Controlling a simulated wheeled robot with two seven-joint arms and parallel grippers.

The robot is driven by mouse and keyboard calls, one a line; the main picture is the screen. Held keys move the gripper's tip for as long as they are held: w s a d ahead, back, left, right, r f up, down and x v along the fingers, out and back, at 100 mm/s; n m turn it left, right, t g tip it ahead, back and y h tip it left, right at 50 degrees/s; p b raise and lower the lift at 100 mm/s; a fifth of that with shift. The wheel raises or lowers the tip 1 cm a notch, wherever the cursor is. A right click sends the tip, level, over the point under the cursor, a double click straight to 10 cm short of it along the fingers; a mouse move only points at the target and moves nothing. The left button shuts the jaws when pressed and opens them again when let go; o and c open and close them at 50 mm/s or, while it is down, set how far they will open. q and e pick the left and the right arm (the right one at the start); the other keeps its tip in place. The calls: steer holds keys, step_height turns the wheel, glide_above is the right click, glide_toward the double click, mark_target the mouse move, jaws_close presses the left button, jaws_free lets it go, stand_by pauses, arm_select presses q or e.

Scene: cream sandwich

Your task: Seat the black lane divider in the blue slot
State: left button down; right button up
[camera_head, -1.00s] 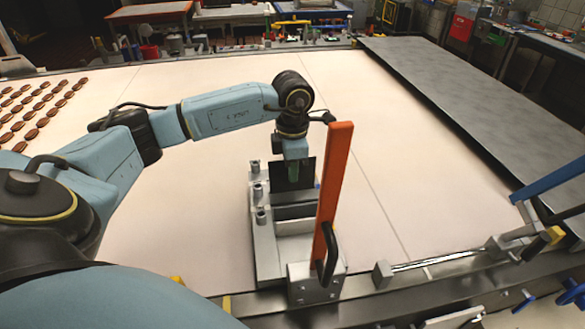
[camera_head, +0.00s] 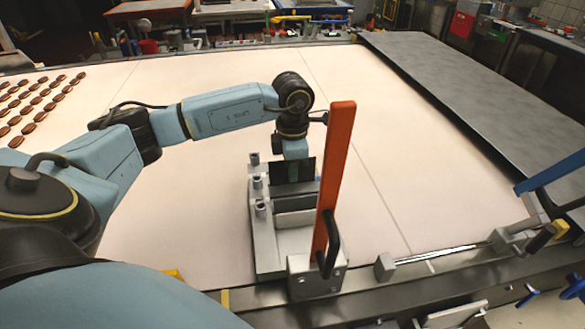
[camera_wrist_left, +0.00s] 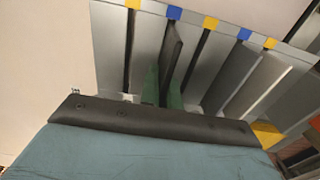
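My left gripper (camera_head: 292,173) is over the far part of the grey slotted fixture (camera_head: 264,240), its green fingers pointing down. It is shut on the black lane divider (camera_head: 307,167), a thin dark upright plate. In the left wrist view the divider (camera_wrist_left: 172,45) stands between the green fingers (camera_wrist_left: 163,88), lined up with a blue mark (camera_wrist_left: 174,12) on the fixture's edge. A second blue mark (camera_wrist_left: 244,33) is further right. The divider's lower edge is hidden, so I cannot tell how deep it sits. My right gripper is not in view.
An upright orange lever (camera_head: 335,170) stands at the fixture's near right. Yellow marks (camera_wrist_left: 210,22) alternate with the blue ones. Brown biscuits (camera_head: 35,105) lie in rows at the left of the pale belt (camera_head: 380,130). A grey slab (camera_head: 470,90) runs along the right.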

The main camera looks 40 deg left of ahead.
arm_select(q)
steer(key=shift+f+b, duration=0.4)
steer(key=shift+f, duration=0.15)
steer(key=c, duration=1.5)
jaws_free()
steer(key=shift+c, duration=0.2)
step_height(320, 180, up, 13)
steer(key=shift+r, duration=0.2)
